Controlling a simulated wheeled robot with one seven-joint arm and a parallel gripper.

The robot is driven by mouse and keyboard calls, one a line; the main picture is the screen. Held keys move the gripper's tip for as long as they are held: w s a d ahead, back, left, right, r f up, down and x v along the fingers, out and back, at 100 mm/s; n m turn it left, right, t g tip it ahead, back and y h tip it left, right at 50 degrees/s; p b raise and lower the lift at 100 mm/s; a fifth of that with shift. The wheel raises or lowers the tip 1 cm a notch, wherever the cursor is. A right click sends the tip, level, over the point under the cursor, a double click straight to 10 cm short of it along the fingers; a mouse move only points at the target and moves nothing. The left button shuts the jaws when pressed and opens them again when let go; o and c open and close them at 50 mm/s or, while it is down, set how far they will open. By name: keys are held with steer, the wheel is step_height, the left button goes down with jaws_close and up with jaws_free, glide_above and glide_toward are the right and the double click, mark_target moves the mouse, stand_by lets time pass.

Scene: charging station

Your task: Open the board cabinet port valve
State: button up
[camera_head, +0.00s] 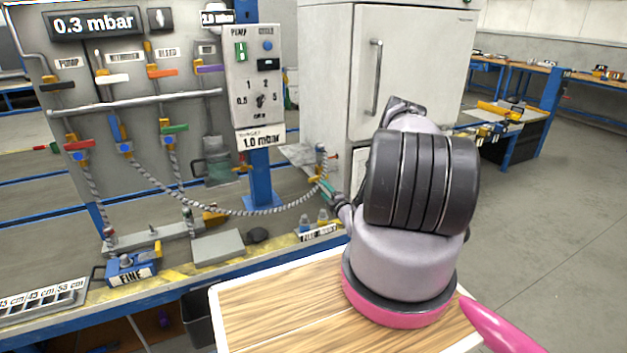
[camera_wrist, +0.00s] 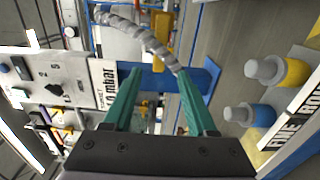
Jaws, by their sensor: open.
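A small grey valve fitting with a yellow handle (camera_head: 315,179) stands at the end of the braided hose (camera_head: 250,212), in front of the white cabinet (camera_head: 345,80). My gripper (camera_head: 325,187) has teal fingers and is open close beside this fitting; the head view does not show clearly whether they touch. In the wrist view my gripper (camera_wrist: 159,71) shows its two fingers apart. The braided hose (camera_wrist: 150,38) and a yellow part (camera_wrist: 162,40) appear around and beyond the fingertips. I cannot tell for sure that this fitting is the named port valve.
The board (camera_head: 130,130) at left carries several coloured-handle valves and a 0.3 mbar display (camera_head: 95,24). A control box (camera_head: 253,85) hangs on a blue post (camera_head: 262,185). Two knobbed fittings (camera_head: 314,220) stand below the gripper. A blue box marked FINE (camera_head: 132,266) sits front left.

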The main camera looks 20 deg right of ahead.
mark_target(315, 180)
steer(key=w, duration=1)
steer(key=shift+w+a, duration=0.1)
steer(key=shift+a, duration=0.05)
jaws_close()
stand_by(1.0)
